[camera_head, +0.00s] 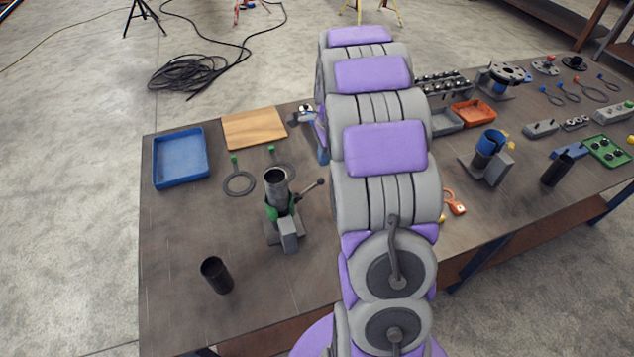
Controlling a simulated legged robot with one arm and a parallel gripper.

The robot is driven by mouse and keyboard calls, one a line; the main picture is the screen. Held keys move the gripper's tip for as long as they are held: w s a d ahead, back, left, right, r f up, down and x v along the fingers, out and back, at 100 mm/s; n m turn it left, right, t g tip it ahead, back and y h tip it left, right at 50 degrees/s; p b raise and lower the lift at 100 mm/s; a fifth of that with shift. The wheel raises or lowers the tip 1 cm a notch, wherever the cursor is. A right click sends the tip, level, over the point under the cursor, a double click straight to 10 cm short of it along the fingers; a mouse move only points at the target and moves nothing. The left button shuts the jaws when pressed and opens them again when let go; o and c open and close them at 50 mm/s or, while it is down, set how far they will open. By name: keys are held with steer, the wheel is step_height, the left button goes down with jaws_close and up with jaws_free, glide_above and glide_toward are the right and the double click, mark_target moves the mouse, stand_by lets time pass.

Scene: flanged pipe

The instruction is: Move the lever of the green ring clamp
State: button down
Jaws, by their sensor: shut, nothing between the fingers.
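The green ring clamp (281,210) sits around the lower part of a dark upright pipe (276,184) on the left half of the table. Its lever (309,189) is a thin dark rod with a dark knob. It points right and slightly toward the back, and its knob shows just left of my arm. The pipe stands in a grey holder with a block (288,234) at its front. My arm stretches over the table to the right of the clamp.
A loose dark pipe (216,276) stands front left of the clamp. Dark rings with green tabs (239,182) lie behind it. A blue tray (180,158) and wooden board (254,129) lie farther back. A blue-collared pipe (490,144) stands right of my arm.

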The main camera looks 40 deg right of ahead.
mark_target(311, 187)
step_height(311, 187, down, 6)
steer(key=b, duration=0.3)
steer(key=shift+w+a+b, duration=0.1)
steer(key=shift+a+b, duration=0.05)
steer(key=shift+b, duration=0.25)
steer(key=shift+f+b, duration=0.35)
steer(key=shift+f, duration=0.15)
steer(key=shift+d, duration=0.3)
steer(key=shift+a+f, duration=0.1)
steer(key=shift+a, duration=0.05)
